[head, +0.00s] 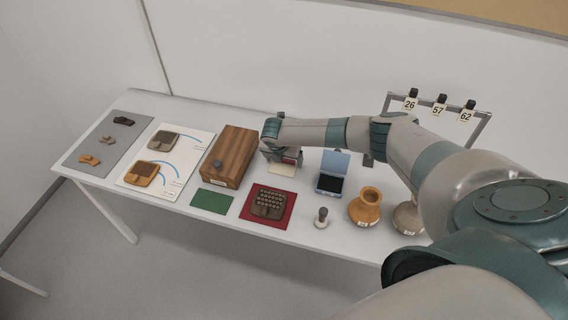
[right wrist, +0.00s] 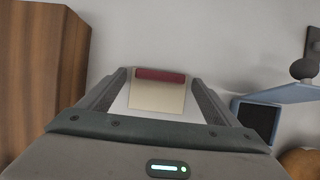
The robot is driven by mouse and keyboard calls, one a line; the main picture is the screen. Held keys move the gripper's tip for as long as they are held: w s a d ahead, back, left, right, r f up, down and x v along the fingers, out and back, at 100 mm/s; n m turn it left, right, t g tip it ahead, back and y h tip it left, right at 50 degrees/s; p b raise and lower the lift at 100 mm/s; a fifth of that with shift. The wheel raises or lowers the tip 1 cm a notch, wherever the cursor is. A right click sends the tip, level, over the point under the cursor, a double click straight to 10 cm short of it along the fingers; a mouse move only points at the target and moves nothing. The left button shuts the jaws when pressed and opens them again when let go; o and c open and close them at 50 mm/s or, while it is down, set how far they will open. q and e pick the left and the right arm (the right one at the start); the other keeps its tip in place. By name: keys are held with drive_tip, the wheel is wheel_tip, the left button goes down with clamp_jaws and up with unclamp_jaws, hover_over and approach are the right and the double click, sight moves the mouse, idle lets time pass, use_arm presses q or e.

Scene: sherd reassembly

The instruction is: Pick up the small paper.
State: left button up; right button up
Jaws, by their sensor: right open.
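The small paper (head: 281,171) is a cream sheet on the white table, between the wooden box and the blue case. It also shows in the right wrist view (right wrist: 156,97), with a dark red strip along its far edge. My right gripper (head: 284,158) is just above it, partly hiding it in the head view. In the right wrist view, the fingers of my right gripper (right wrist: 160,80) are apart, one on each side of the paper, and hold nothing. Whether they touch the table cannot be told. My left gripper is not in view.
The wooden box (head: 229,155) stands close left of my right gripper. An open blue case (head: 331,181) is to the right, beside a clay pot (head: 365,206). A red mat (head: 268,218) and a green mat (head: 212,200) lie in front. A tag rack (head: 438,100) stands behind.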

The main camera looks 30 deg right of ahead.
sight(285, 165)
idle(0.3)
drive_tip(key=c, duration=0.8)
drive_tip(key=shift+r, duration=0.1)
drive_tip(key=shift+r+b, duration=0.4)
drive_tip(key=shift+r, duration=0.4)
wheel_tip(285, 165, up, 2)
drive_tip(key=shift+s+d+r+b, duration=0.1)
drive_tip(key=shift+d+r+b, duration=0.1)
drive_tip(key=shift+b, duration=0.25)
drive_tip(key=s+d+r+b, duration=0.2)
drive_tip(key=s+d+r, duration=0.2)
drive_tip(key=s+r, duration=0.3)
drive_tip(key=s, duration=0.3)
drive_tip(key=shift+s+d+b, duration=0.2)
drive_tip(key=shift+s+b, duration=0.05)
drive_tip(key=shift+b, duration=0.05)
drive_tip(key=shift+a+f, duration=0.1)
